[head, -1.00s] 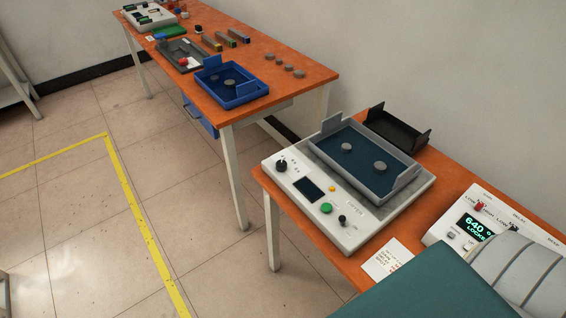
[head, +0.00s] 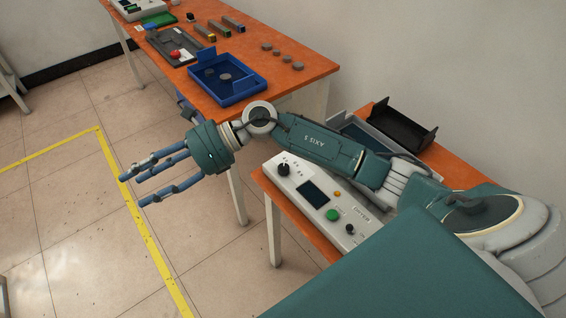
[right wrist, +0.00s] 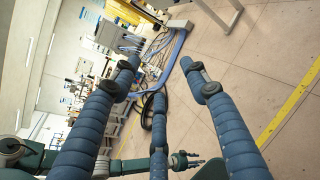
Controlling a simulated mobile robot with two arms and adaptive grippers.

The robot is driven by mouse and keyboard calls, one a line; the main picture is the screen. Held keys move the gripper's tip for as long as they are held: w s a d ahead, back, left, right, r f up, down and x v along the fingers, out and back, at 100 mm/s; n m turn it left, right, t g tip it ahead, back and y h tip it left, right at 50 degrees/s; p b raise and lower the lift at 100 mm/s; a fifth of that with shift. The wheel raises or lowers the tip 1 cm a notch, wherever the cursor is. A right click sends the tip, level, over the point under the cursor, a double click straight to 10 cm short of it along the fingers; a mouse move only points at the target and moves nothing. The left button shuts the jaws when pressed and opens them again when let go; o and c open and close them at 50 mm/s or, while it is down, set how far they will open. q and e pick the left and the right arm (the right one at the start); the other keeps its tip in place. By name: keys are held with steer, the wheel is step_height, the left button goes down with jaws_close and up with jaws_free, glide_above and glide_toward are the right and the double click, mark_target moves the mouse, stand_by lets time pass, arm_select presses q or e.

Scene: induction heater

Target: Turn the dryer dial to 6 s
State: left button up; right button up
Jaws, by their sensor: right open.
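The white dryer unit (head: 322,205) stands on the near orange table in the head view. It has a larger black knob (head: 283,170) at its far left corner and a smaller black knob (head: 350,229) near its front. A dark screen (head: 313,193), an orange button (head: 337,194) and a green button (head: 333,215) lie between them. My right arm crosses above its tray. My right gripper (head: 140,187) is open and empty over the floor, left of the dryer, touching nothing. Its spread blue fingers fill the right wrist view. A teal arm with a small dark gripper (right wrist: 185,160), perhaps my left, shows low there.
A black tray (head: 403,127) stands behind the dryer. Open floor with a yellow line lies left. My arm hides the dryer's tray partly.

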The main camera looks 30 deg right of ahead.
steer(key=d+f+n+g+h, duration=0.1)
steer(key=d+f+n+h, duration=0.25)
steer(key=d, duration=0.25)
steer(key=n+g+h, duration=0.2)
steer(key=h, duration=0.9)
glide_above(284, 166)
steer(key=f, duration=0.1)
step_height(284, 166, down, 10)
steer(key=shift+r+p, duration=0.25)
steer(key=shift+p, duration=0.75)
arm_select(q)
steer(key=shift+w+r, duration=0.15)
steer(key=shift+r, duration=0.4)
steer(key=shift+w+r, duration=0.15)
steer(key=shift+r, duration=0.4)
arm_select(e)
steer(key=shift+f, duration=0.6)
jaws_close()
